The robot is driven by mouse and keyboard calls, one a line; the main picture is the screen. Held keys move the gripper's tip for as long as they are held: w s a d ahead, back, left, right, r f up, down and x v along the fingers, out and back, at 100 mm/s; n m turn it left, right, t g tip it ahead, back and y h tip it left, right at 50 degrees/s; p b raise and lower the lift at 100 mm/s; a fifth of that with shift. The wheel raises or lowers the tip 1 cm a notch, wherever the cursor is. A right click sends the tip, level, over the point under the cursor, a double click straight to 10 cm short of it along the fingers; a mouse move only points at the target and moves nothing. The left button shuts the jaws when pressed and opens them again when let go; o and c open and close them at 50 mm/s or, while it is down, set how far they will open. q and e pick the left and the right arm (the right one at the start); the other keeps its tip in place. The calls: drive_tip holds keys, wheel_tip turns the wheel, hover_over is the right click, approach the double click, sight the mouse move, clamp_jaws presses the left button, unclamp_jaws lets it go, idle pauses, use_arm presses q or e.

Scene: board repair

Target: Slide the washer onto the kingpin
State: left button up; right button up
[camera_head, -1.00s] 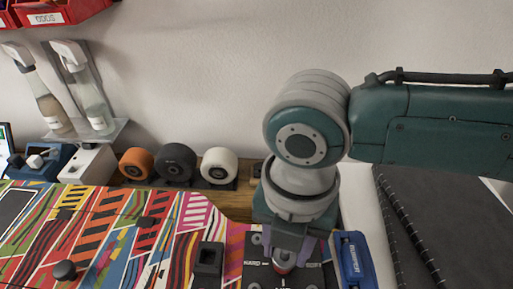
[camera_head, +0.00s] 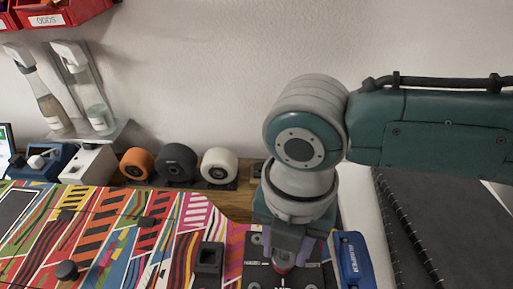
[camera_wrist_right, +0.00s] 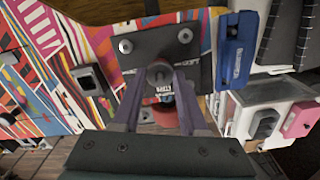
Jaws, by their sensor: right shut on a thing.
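My right gripper (camera_head: 283,258) points down over a black baseplate (camera_head: 256,272) on the patterned board (camera_head: 110,235). In the right wrist view its two purple fingers (camera_wrist_right: 160,80) close around a small round grey piece (camera_wrist_right: 159,73) with a darker centre, over the baseplate. I cannot tell for certain whether this is the washer, the kingpin's end or both. The fingers hide most of the kingpin. My left gripper is out of view.
A black square socket (camera_head: 208,258) stands left of the baseplate, and a blue tool (camera_head: 353,260) lies close on its right. Orange (camera_head: 136,165), dark (camera_head: 176,163) and white (camera_head: 219,166) wheels line the back. Bottles (camera_head: 94,100) stand at the back left.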

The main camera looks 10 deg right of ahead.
drive_tip(key=shift+f, duration=0.2)
idle(0.4)
drive_tip(key=o, duration=1.2)
drive_tip(key=shift+c, duration=1)
drive_tip(key=shift+r, duration=0.1)
wheel_tip(320, 180, up, 8)
drive_tip(key=p, duration=0.7)
drive_tip(key=shift+f+p, duration=0.25)
drive_tip(key=shift+p, duration=0.05)
drive_tip(key=shift+f, duration=0.1)
